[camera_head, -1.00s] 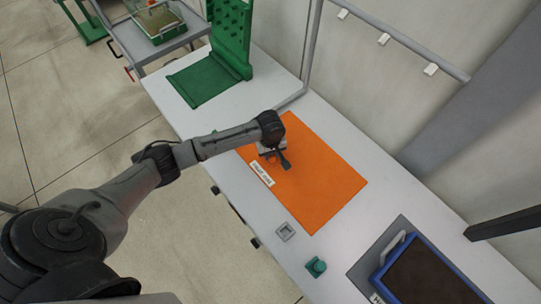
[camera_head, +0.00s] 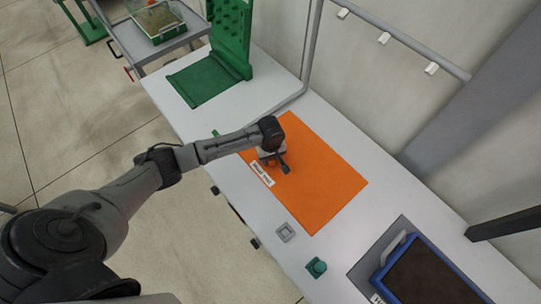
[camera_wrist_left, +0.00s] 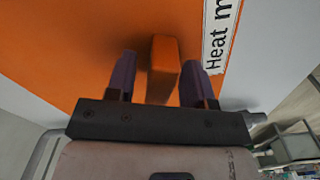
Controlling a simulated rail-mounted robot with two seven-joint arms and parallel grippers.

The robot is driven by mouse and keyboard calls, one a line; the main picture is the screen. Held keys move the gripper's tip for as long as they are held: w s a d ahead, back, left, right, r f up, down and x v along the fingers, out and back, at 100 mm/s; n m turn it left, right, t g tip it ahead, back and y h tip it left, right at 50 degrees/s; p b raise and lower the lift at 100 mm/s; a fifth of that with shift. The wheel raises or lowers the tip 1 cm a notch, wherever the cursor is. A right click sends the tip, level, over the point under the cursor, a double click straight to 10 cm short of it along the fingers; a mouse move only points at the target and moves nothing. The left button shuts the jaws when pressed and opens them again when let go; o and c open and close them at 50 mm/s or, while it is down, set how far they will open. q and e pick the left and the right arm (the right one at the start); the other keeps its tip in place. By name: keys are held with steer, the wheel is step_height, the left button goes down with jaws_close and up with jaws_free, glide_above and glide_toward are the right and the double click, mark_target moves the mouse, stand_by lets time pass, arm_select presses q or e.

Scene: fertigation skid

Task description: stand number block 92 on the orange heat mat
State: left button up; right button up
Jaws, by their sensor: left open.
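The orange heat mat (camera_head: 325,190) lies flat on the white bench, with a white "Heat mat" label (camera_head: 262,174) along its near edge. The label also shows in the left wrist view (camera_wrist_left: 219,40). My left gripper (camera_head: 282,166) is low over the mat, just beyond the label. In the left wrist view its purple fingers (camera_wrist_left: 160,78) are open on either side of an orange block (camera_wrist_left: 163,68). The block appears to be on the mat, with a gap to each finger. No number is readable on it. In the head view my gripper hides the block.
A green pegboard stand (camera_head: 230,40) with a green base is at the back left. A small grey square holder (camera_head: 285,232) and a teal block (camera_head: 316,267) are on the near bench. A blue tray (camera_head: 388,283) of dark soil is at the right. The mat's right part is clear.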

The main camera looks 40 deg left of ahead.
arm_select(q)
steer(key=shift+r, duration=0.1)
step_height(320, 180, up, 12)
steer(key=p, duration=0.2)
steer(key=s+d+f+m+t+h, duration=0.1)
steer(key=s+d+f+m, duration=0.25)
steer(key=s+d, duration=0.2)
steer(key=s+d+f+m+t+h, duration=0.1)
steer(key=s+d+f+m, duration=0.1)
steer(key=s+d+m, duration=0.4)
steer(key=s+a+r+m+y, duration=0.1)
steer(key=s+m, duration=0.1)
steer(key=s, duration=0.6)
steer(key=s+a+r+m+t, duration=0.1)
steer(key=s+r+m, duration=0.1)
steer(key=s, duration=0.6)
steer(key=shift+s+a+t+y, duration=0.2)
steer(key=shift+t+y, duration=0.1)
steer(key=shift+y, duration=0.1)
steer(key=shift+r, duration=0.2)
